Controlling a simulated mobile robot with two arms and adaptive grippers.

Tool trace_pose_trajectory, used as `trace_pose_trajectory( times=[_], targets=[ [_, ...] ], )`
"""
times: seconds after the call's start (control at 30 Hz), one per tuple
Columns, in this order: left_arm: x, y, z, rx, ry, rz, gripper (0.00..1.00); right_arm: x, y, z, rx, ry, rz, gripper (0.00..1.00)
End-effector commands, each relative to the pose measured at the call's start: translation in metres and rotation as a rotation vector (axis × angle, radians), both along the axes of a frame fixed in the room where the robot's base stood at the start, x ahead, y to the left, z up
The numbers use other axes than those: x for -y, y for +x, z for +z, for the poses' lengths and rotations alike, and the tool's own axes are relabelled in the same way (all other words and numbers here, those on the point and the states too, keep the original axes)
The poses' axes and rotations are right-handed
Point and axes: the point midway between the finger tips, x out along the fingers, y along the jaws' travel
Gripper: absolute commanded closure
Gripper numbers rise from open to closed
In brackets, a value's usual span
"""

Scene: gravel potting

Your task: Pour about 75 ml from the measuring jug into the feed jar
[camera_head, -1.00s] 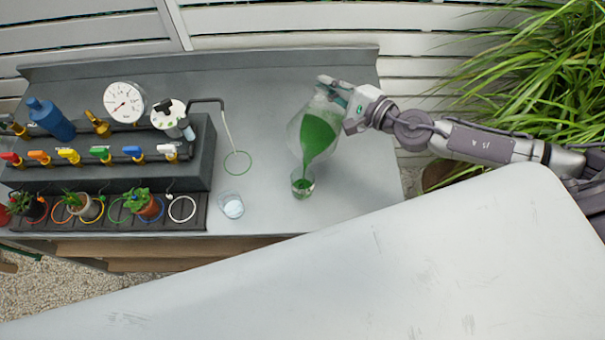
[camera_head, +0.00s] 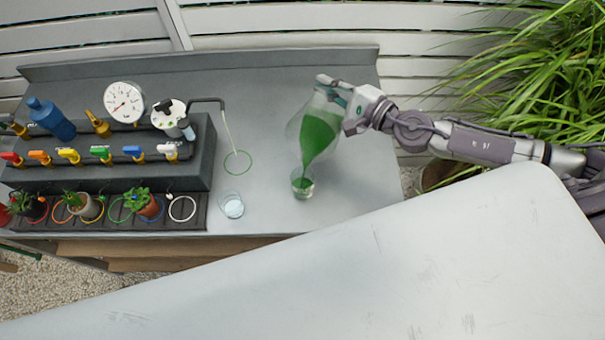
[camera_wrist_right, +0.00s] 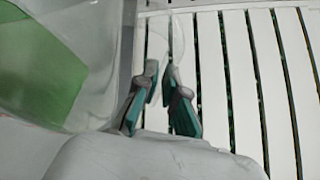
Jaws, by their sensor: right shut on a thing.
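The clear measuring jug (camera_head: 318,135) holds green liquid and is tilted, its lower end over the feed jar. My right gripper (camera_head: 328,87) is shut on the jug near its upper end. The feed jar (camera_head: 303,185) is a small clear vessel on the bench below the jug, with green liquid in it. Green reaches down from the jug to the jar. In the right wrist view, my right gripper's fingers (camera_wrist_right: 165,95) are close together, and the jug (camera_wrist_right: 45,65) with green liquid fills the left side. My left gripper is not in view.
A clear cup (camera_head: 232,206) stands left of the jar. A dark valve rack (camera_head: 110,165) with coloured taps and a gauge (camera_head: 124,102) fills the bench's left side. Potted plants (camera_head: 145,205) line its front. The bench (camera_head: 365,190) is clear right of the jar.

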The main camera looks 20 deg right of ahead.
Motion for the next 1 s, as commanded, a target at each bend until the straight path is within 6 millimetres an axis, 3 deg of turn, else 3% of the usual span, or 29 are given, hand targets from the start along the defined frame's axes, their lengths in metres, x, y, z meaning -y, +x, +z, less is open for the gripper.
trace_pose_trajectory(
  times=[1.0],
  targets=[
    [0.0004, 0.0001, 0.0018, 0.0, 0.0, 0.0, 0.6, -0.0028, -0.0032, 0.0058, 0.03, -0.023, 0.0, 1.0]
  ],
)
